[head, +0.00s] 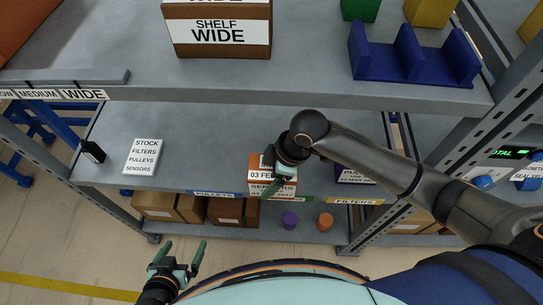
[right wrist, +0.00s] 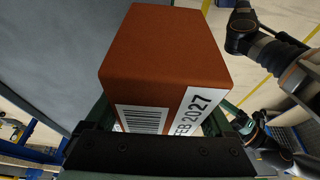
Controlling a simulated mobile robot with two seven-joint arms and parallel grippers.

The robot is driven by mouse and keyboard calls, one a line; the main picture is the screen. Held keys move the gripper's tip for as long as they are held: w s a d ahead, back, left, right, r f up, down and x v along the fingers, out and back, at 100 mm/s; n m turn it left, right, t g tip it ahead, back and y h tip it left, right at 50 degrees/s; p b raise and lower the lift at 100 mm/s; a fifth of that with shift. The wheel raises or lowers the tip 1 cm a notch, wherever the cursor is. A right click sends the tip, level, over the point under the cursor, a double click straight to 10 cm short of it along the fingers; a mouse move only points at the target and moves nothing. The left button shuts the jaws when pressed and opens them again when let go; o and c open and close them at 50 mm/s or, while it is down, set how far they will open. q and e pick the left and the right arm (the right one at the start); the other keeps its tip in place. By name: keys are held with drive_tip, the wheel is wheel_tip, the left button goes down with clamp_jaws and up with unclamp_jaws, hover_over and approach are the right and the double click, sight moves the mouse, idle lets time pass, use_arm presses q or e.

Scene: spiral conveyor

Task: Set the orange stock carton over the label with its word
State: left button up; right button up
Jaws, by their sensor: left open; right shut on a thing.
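The orange stock carton (head: 256,161) is at the front of the middle shelf in the head view. Its white label reads "03 FEB" and what looks like "SENSORS", partly hidden by my gripper. My right gripper (head: 279,180) is shut on it. The right wrist view shows the carton (right wrist: 165,55) between the fingers, with a barcode and "FEB 2027". A green edge label (head: 291,199) lies just below the carton, its word mostly hidden. I cannot tell whether the carton touches the shelf. My left gripper (head: 179,262) is open and empty, low in front of the shelves.
A blue PULLEYS label (head: 214,194) and a yellow FILTERS label (head: 355,201) are on the same edge. A purple carton (head: 355,175) stands behind FILTERS. A stock card (head: 142,157) lies at left. The upper shelf (head: 300,90) overhangs. The shelf above PULLEYS is clear.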

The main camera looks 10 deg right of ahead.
drive_tip(key=w, duration=0.2)
drive_tip(key=w+d, duration=0.1)
drive_tip(key=w, duration=0.1)
drive_tip(key=w+d, duration=0.1)
drive_tip(key=w, duration=0.2)
drive_tip(key=shift+f, duration=1.7)
drive_tip(key=shift+f, duration=0.2)
drive_tip(key=o, duration=1.4)
drive_tip(key=shift+s, duration=0.1)
